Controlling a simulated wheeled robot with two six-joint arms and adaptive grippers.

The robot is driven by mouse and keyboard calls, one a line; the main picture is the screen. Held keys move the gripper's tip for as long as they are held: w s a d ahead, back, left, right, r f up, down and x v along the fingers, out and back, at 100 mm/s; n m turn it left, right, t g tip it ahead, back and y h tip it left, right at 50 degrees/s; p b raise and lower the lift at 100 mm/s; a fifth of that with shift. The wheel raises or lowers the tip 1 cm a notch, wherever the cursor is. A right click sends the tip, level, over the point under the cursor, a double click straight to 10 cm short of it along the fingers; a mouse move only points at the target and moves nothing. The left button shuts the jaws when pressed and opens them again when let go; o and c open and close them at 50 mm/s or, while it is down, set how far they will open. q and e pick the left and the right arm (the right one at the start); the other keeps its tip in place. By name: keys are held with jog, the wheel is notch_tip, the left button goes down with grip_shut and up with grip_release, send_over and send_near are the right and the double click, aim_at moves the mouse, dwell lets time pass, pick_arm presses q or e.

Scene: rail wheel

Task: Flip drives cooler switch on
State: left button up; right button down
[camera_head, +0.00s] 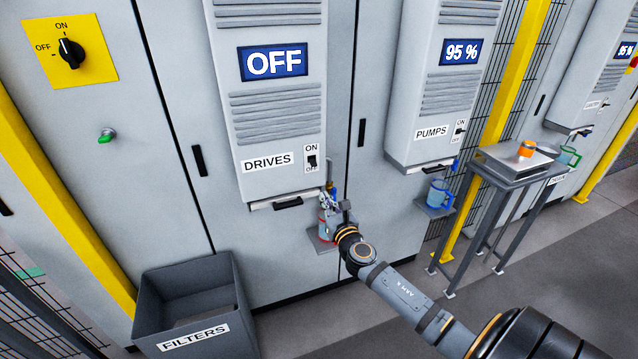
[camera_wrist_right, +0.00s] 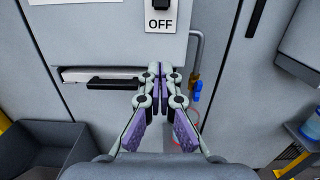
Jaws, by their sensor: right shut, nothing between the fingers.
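The drives cooler (camera_head: 222,120) is a light grey wall unit with a blue display reading OFF. Its small black switch (camera_head: 312,161) sits at the lower right, beside the DRIVES label (camera_head: 267,163), with ON above and OFF below. In the right wrist view the bottom of the switch (camera_wrist_right: 157,4) shows at the top edge, above the word OFF. My right gripper (camera_head: 327,198) is below the switch, apart from it. In the wrist view the right gripper (camera_wrist_right: 164,68) has its fingertips close together with nothing between them. My left gripper is not in view.
A drawer handle (camera_wrist_right: 100,83) is left of the fingertips, under the cooler. The pumps cooler (camera_head: 407,90) stands to the right. A FILTERS bin (camera_head: 160,290) is at lower left.

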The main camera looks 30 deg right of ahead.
aim_at(312, 169)
jog(key=x, duration=0.8)
jog(key=shift+w, duration=0.35)
notch_tip(312, 169, up, 3)
jog(key=p, duration=0.3)
jog(key=shift+f, duration=0.15)
jog(key=shift+s+r+p, duration=0.4)
jog(key=shift+r+p, duration=0.1)
jog(key=shift+r, duration=0.1)
jog(key=shift+f, duration=0.1)
